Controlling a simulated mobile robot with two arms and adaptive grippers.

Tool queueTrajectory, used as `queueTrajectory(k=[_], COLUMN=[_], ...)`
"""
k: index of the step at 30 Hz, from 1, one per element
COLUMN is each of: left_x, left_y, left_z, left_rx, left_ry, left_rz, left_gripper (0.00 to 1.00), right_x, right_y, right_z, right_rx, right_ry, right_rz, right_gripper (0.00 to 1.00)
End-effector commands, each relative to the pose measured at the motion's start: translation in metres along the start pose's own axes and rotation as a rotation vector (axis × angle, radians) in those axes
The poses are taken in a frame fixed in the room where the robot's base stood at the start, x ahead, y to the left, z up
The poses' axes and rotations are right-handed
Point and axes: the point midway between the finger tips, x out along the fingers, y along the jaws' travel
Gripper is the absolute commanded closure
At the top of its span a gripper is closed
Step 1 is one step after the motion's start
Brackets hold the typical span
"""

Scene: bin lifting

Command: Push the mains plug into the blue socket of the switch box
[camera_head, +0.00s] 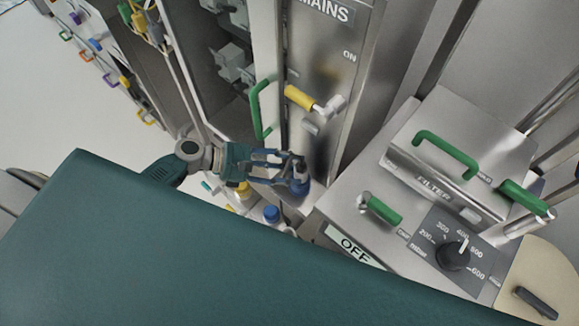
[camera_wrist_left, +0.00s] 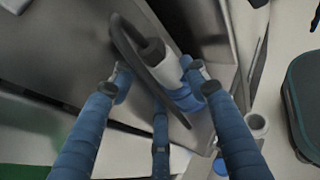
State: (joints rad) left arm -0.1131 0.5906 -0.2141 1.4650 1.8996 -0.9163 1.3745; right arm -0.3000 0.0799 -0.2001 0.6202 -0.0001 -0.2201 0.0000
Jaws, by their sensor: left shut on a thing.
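My left gripper (camera_head: 292,163) is in front of the lower part of the steel switch box (camera_head: 318,82), which is marked MAINS. In the left wrist view its blue fingers (camera_wrist_left: 152,88) are shut on the mains plug (camera_wrist_left: 158,58), a pale grey cylinder with a dark end. A thick black cable bends around the plug. A blue ring-like part (camera_wrist_left: 188,97) is at the plug's lower right end; a blue part also shows just below the fingertips in the head view (camera_head: 299,187). I cannot tell whether this is the plug's collar or the blue socket. My right gripper is not in view.
A yellow-handled lever (camera_head: 300,98) and a green handle (camera_head: 260,110) stick out near the switch box. At right is a steel FILTER unit (camera_head: 440,184) with green handles and a dial (camera_head: 453,254). A blue-capped bottle (camera_head: 271,214) stands below the gripper.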

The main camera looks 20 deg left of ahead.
Motion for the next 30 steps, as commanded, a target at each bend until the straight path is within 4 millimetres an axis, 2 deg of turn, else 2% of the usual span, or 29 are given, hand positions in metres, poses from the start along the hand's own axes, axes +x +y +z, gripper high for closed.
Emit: queueTrajectory(k=[1,4,12,16,20,30], left_x=[0.0,0.0,0.0,-0.007,-0.028,-0.097], left_y=[-0.001,-0.001,-0.001,-0.001,-0.001,-0.001], left_z=[-0.002,-0.002,-0.002,-0.002,-0.003,-0.003], left_rx=[-0.001,-0.001,-0.001,-0.001,-0.001,-0.002], left_ry=[0.003,0.003,0.003,0.005,0.007,0.006], left_rz=[0.0,-0.001,-0.001,0.0,-0.001,-0.002], left_gripper=[0.53,0.33,0.33,0.33,0.33,0.33], right_x=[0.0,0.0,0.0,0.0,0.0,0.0], right_y=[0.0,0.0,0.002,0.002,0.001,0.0], right_z=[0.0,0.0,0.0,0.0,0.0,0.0], right_rx=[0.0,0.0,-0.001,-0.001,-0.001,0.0], right_ry=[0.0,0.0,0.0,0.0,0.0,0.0], right_rz=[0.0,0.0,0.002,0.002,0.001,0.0], right_gripper=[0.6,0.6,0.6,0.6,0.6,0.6])
